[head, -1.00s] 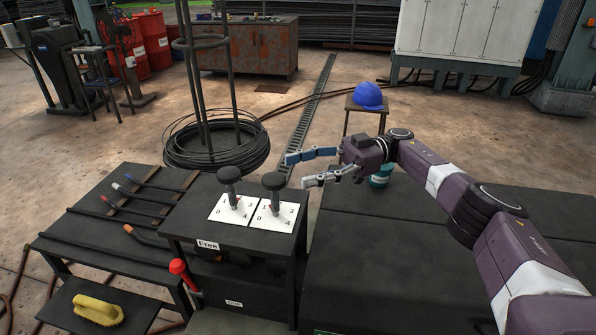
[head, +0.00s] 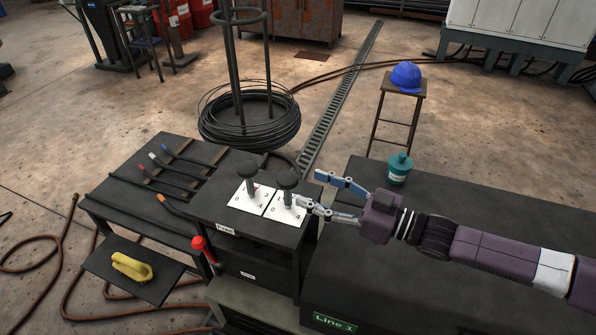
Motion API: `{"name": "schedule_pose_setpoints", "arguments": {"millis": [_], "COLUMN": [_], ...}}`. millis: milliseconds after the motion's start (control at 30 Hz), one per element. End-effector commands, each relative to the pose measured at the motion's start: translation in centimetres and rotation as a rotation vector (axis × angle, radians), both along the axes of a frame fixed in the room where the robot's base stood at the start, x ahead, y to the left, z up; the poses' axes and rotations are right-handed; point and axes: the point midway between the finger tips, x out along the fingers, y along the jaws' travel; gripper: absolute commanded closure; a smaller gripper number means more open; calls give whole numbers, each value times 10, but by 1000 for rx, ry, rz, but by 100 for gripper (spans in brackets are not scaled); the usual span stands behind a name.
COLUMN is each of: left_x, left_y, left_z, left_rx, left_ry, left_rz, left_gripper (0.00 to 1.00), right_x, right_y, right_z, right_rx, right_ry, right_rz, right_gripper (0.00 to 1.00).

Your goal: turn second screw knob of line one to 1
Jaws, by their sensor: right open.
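Two black screw knobs stand upright on white numbered plates on top of a dark cabinet (head: 215,200). The left knob (head: 248,172) is on the left plate (head: 240,201). The right knob (head: 288,179) is on the right plate (head: 281,211). My right gripper (head: 309,189) comes in from the right with its fingers spread open. Its fingertips are just right of the right knob, and nothing is between them. I cannot tell whether the lower finger touches the knob or its plate. Some plate numbers are hidden or too small to read. My left gripper is out of view.
A red-handled lever (head: 201,246) is at the cabinet's front left. A teal bottle (head: 399,169) stands on the dark bench (head: 375,270) behind my right arm. A stool (head: 404,89) carries a blue helmet (head: 407,76). A wire coil (head: 250,120) stands behind the cabinet.

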Motion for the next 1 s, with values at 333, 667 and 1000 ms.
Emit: {"name": "schedule_pose_setpoints", "arguments": {"millis": [333, 667, 1000], "left_x": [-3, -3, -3], "left_y": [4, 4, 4], "left_z": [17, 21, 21], "left_rx": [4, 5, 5], "left_ry": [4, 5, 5], "left_rz": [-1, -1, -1], "left_gripper": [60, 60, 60], "right_x": [28, 38, 38], "right_y": [47, 62, 62], "right_z": [4, 1, 1], "right_rx": [4, 2, 2], "right_ry": [-1, -2, -2], "right_rz": [3, 2, 2], "right_gripper": [45, 45, 64]}}
